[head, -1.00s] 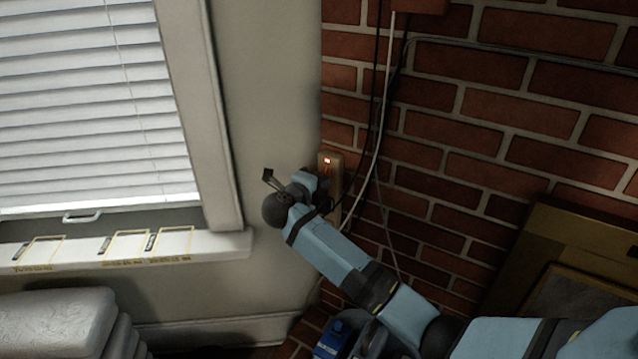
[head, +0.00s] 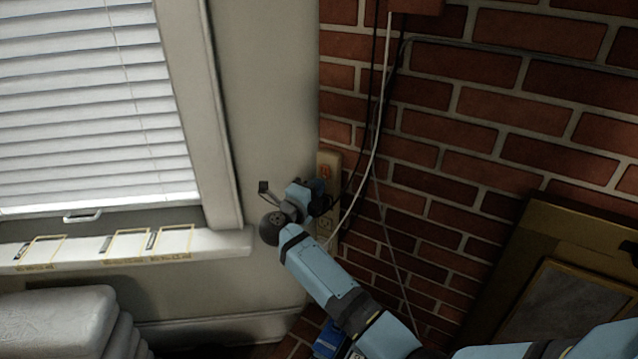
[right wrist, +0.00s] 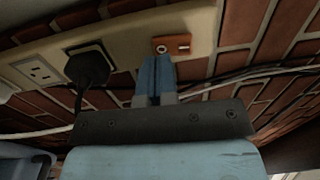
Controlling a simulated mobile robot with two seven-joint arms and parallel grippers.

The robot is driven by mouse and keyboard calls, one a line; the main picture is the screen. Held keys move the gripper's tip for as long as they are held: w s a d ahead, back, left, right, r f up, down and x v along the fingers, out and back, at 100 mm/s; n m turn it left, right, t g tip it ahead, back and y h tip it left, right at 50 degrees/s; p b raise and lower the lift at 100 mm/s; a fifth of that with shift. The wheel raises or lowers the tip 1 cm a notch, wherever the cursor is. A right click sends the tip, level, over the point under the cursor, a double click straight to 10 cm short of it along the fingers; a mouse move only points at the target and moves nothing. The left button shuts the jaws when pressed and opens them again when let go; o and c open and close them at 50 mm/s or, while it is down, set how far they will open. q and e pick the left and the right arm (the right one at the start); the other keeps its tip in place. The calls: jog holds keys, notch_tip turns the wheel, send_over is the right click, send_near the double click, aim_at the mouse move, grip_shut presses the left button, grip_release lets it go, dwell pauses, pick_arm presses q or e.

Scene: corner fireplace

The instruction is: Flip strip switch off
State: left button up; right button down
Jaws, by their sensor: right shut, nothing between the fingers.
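A beige power strip (head: 334,160) is mounted upright on the brick wall by the corner. Its small orange-red switch (head: 325,171) is near the top and shows no bright glow. In the right wrist view the switch (right wrist: 172,45) has a ring mark and a line mark, and the strip (right wrist: 125,38) runs off to the left. My right gripper (head: 319,188) is shut and empty, just below the switch. In the right wrist view its blue fingertips (right wrist: 155,60) are close to the switch's lower edge; I cannot tell if they touch. My left gripper is out of view.
A black plug (right wrist: 88,66) sits in the strip beside my fingers, with an empty socket (right wrist: 40,71) further left. Black and white cables (head: 378,130) hang along the bricks to the right. A window sill (head: 215,243) is at the left.

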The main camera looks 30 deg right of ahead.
jog(key=p+v, duration=0.1)
jog(key=v, duration=1.1)
jog(key=shift+f+p, duration=0.25)
jog(key=shift+p, duration=0.05)
